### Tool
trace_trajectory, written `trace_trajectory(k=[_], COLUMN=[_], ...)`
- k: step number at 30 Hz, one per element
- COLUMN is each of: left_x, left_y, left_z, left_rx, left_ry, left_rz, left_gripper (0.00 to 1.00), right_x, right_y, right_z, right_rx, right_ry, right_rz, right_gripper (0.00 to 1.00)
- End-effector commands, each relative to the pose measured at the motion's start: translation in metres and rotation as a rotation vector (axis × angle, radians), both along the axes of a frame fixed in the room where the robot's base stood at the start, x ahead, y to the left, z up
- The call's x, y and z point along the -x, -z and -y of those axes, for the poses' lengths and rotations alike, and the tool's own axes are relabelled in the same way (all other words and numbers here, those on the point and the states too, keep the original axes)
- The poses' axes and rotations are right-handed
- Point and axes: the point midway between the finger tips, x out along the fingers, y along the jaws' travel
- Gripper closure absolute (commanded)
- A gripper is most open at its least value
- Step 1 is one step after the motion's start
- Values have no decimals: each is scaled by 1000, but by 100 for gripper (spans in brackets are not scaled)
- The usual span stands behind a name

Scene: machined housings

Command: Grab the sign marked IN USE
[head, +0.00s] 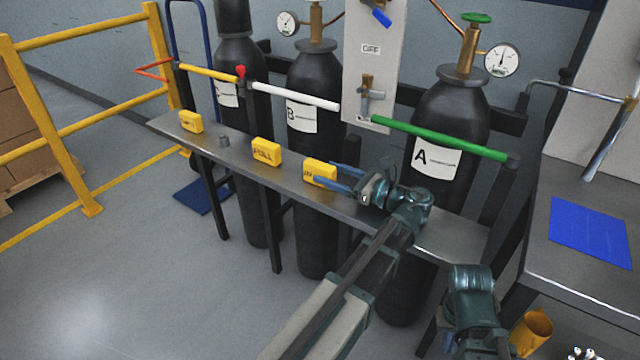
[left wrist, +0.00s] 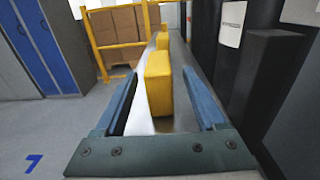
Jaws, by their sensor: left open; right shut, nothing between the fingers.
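Three yellow block signs stand in a row on the narrow metal shelf (head: 235,160): a left one (head: 191,122), a middle one (head: 266,150) that seems to read FULL, and a right one (head: 314,170). The lettering on the left and right signs is too small or covered to read, so I cannot tell which says IN USE. My left gripper (head: 335,175) is open at the right sign, its blue fingers partly covering it. In the left wrist view this sign (left wrist: 159,85) stands upright between the fingertips; I cannot tell whether they touch it.
Several black gas cylinders (head: 306,220) stand behind the shelf. A green bar (head: 440,138) and a white bar (head: 295,95) run above it. A yellow railing (head: 75,125) is at left. A bench with a blue sheet (head: 590,230) is at right.

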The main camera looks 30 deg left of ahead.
Motion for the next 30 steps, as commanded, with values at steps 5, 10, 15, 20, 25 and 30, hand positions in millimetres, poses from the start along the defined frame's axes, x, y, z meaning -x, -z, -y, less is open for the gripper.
trace_trajectory(k=[5, 10, 15, 20, 25, 30], left_x=[0, 0, 0, -1, -2, -2], left_y=[-3, -3, -3, -3, -3, -3], left_z=[-14, -19, -39, -60, -64, -64], left_rx=[1, 1, 1, 1, 1, 1], left_ry=[-2, -2, -4, -4, -1, -1], left_rz=[0, 0, 0, 0, 0, 0], left_gripper=[28, 28, 28, 28, 28, 42], right_x=[0, 0, 0, 0, 0, 0], right_y=[-3, -3, -3, -3, -3, -3], right_z=[0, 0, 0, 0, 0, 0], right_rx=[0, 0, 0, 0, 0, 0], right_ry=[0, 0, 0, 0, 0, 0], right_rz=[0, 0, 0, 0, 0, 0], right_gripper=[100, 100, 100, 100, 100, 100])
